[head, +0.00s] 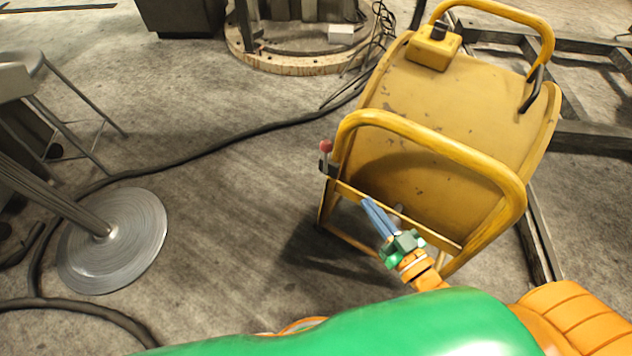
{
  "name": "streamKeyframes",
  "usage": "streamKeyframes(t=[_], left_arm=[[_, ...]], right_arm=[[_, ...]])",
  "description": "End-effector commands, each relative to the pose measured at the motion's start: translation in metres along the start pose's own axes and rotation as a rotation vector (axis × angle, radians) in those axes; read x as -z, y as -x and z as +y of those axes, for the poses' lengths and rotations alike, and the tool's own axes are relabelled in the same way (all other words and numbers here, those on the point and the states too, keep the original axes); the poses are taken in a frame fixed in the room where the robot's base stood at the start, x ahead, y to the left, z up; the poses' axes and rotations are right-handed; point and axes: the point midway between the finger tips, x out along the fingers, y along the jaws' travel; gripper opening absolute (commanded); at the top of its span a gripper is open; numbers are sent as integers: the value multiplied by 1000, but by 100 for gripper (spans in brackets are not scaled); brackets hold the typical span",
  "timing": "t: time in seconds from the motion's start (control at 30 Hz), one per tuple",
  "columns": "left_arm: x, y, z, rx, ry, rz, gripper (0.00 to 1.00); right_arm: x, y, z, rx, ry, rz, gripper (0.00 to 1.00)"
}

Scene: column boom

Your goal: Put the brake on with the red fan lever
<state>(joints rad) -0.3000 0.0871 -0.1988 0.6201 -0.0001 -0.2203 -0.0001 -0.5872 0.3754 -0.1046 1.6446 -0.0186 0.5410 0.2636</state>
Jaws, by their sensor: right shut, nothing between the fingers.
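A small red-topped lever (326,147) stands at the left side of the yellow frame (430,150), on a dark bracket (328,167). It is small in the head view, so its fan shape and exact angle are hard to tell. My right gripper (371,209) has blue fingers that are shut and empty. They point up and left, in front of the lower yellow crossbar. The gripper is below and to the right of the red lever, clearly apart from it in the picture. My left gripper is out of view.
Yellow tube rails curve above and right of my right gripper. A yellow box (434,47) sits at the top of the panel. A black cable (215,153) crosses the floor. A round metal stand base (112,240) is at left. Floor left of the frame is mostly clear.

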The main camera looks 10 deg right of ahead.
Motion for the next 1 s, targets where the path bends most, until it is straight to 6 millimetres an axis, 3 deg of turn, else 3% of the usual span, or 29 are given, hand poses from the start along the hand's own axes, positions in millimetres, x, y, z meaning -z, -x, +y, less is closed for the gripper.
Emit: streamKeyframes(t=[0.13,0.43,1.0], left_arm=[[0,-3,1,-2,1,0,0],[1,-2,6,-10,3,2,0],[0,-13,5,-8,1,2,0]], right_arm=[[9,-1,-2,14,0,37,0],[10,-8,-2,13,0,36,0],[12,-122,-4,12,-1,35,0]])
